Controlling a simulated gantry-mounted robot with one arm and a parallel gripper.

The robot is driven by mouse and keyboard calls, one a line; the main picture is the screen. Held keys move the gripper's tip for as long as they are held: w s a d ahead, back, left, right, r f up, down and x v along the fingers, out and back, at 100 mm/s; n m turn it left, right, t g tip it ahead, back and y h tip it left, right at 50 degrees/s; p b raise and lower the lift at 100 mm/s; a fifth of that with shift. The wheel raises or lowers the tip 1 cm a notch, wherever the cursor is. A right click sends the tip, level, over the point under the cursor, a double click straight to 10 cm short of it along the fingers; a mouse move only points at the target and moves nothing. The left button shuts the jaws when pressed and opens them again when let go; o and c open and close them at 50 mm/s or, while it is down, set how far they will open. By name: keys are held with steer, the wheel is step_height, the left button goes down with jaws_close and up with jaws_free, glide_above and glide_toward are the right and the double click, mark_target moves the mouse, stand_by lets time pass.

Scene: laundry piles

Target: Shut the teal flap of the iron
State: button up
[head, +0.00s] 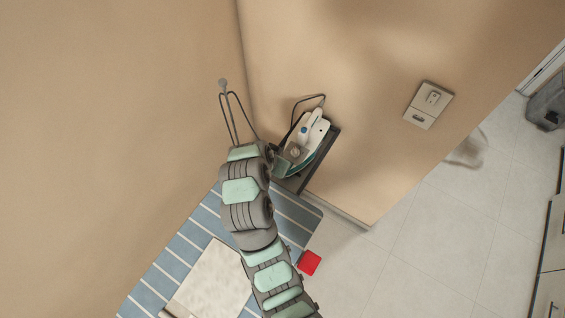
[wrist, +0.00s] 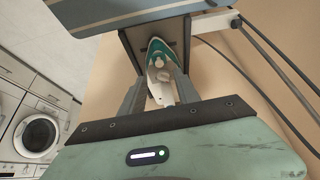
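The iron (head: 316,131) is white with teal parts and rests on a dark grey stand against the wall in the head view. In the wrist view the iron (wrist: 162,74) shows beyond and between my fingers, with its teal nose end pointing away from me. The teal flap is too small to tell apart from the other teal parts, so I cannot tell its angle. My gripper (wrist: 157,76) has its two grey fingers spread, with a gap between them. I cannot tell whether either finger touches the iron. In the head view my arm hides most of the gripper.
The dark stand (head: 327,146) has raised edges around the iron. A blue striped ironing board (head: 180,262) lies below, with a beige cloth (head: 212,283) on it. A red item (head: 309,262) is beside the board. A wall plate (head: 428,105) is to the right. Washing machines (wrist: 38,135) stand left.

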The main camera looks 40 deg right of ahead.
steer(key=p+v, duration=0.2)
steer(key=v, duration=0.1)
stand_by(0.5)
